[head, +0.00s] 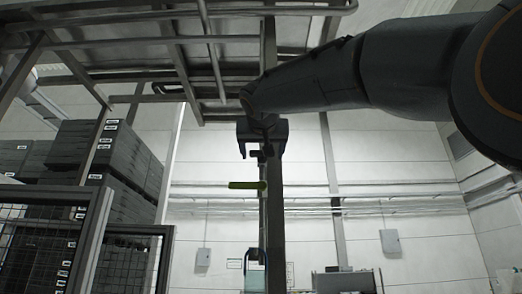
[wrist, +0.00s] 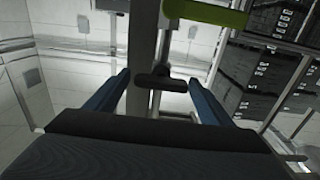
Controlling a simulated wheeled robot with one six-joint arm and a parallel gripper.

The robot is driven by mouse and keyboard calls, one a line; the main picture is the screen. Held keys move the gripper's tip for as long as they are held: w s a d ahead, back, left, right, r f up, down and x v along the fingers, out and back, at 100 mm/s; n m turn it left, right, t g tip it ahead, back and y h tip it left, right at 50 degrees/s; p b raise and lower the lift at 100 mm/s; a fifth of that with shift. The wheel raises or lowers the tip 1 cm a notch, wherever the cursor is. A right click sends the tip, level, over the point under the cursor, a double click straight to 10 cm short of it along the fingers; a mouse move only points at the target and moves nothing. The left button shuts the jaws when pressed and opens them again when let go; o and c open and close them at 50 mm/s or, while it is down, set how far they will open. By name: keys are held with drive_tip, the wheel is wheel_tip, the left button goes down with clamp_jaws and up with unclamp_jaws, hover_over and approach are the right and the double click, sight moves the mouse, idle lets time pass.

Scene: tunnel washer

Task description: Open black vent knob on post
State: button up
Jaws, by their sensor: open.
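The black vent knob (wrist: 160,83) is a short dark crossbar on a thin pipe beside the grey post (wrist: 142,55). In the wrist view it lies between the tips of my gripper's two blue fingers, with a gap on each side. My gripper (wrist: 159,81) is open and holds nothing. In the head view my gripper (head: 261,150) is at the post (head: 274,220), and the small dark knob (head: 256,155) shows between its fingers. How far the knob reaches in between the fingers is hard to tell.
A yellow-green lever handle (head: 247,185) sticks out left on the pipe below the knob; it also shows in the wrist view (wrist: 205,12). Metal framework (head: 130,45) hangs overhead. Stacked dark crates (head: 95,150) and a mesh fence (head: 45,245) stand at the left.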

drive_tip(key=shift+a, duration=0.15)
drive_tip(key=c, duration=1)
drive_tip(key=shift+c, duration=0.2)
drive_tip(key=n, duration=0.4)
drive_tip(key=shift+n, duration=0.3)
drive_tip(key=n, duration=0.4)
drive_tip(key=shift+a+n, duration=0.1)
drive_tip(key=shift+n, duration=0.2)
drive_tip(key=n, duration=0.4)
drive_tip(key=shift+f+n, duration=0.15)
drive_tip(key=shift+n, duration=0.15)
drive_tip(key=shift+f+n, duration=0.1)
drive_tip(key=shift+n, duration=2)
